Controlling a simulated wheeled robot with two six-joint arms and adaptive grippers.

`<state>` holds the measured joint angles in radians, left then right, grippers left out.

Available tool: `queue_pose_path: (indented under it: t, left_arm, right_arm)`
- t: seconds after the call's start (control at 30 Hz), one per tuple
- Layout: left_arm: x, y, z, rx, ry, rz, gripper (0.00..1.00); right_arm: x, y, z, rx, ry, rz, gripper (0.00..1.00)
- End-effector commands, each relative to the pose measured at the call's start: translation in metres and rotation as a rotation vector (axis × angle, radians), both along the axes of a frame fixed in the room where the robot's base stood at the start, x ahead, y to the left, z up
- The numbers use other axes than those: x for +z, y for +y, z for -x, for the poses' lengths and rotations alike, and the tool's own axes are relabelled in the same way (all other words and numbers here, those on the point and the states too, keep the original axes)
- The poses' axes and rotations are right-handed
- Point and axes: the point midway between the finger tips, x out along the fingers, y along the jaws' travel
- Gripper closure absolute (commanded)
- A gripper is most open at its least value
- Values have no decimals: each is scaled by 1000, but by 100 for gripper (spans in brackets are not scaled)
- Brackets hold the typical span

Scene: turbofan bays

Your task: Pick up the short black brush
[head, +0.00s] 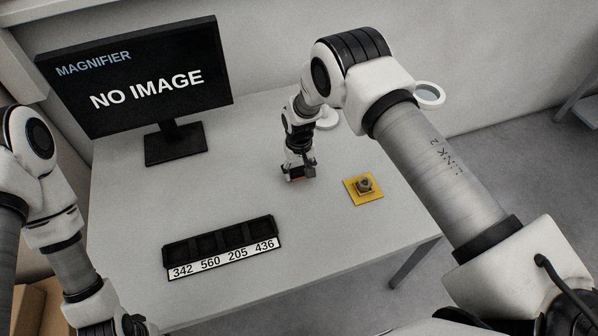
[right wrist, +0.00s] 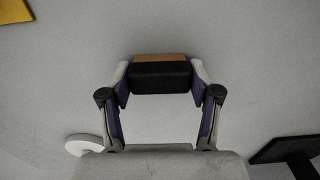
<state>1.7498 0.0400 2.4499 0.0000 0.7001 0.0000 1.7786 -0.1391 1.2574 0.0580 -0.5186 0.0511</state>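The short black brush (right wrist: 160,78) is a small dark block with a brown strip along its far side. It sits between the fingertips of my right gripper (right wrist: 160,88) in the right wrist view, with a purple pad against each end. The gripper is shut on it. In the head view my right gripper (head: 298,176) points down at the middle of the white table, and the brush is mostly hidden beneath it. Whether the brush still touches the table is hard to tell. My left gripper (head: 115,326) is cut off at the bottom left edge, and its fingers do not show clearly.
A black tray (head: 222,262) with numbered compartments lies at the front of the table (head: 330,250). A yellow pad (head: 363,190) with a small metal part (head: 364,184) is right of the gripper. A monitor (head: 140,75) stands back left. A round magnifier (head: 429,94) is behind my right arm.

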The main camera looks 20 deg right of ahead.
Motion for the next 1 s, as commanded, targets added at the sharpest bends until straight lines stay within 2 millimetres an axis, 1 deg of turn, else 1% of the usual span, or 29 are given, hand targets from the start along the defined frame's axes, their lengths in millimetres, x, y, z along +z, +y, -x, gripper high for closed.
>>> queue_pose_path:
  t: [0.03, 0.07, 0.47, 0.57, 0.83, 0.97, 1.0]
  left_arm:
    - [0, 0, 0, 0, 0, 0, 60]
    - [0, 0, 0, 0, 0, 0, 60]
    - [1, 0, 0, 0, 0, 0, 60]
    - [5, 0, 0, 0, 0, 0, 60]
    - [26, 0, 0, 0, 0, 0, 60]
    - [47, 0, 0, 0, 0, 0, 60]
    - [56, 0, 0, 0, 0, 0, 60]
  right_arm:
    - [0, 0, 0, 0, 0, 0, 71]
    - [0, 0, 0, 0, 0, 0, 75]
    - [2, 0, 0, 0, 0, 0, 75]
    - [8, 0, 0, 0, 0, 0, 75]
    - [43, 1, 1, 0, 1, 0, 75]
    - [47, 14, 26, 3, 6, 2, 75]
    - [49, 19, 35, 2, 6, 1, 75]
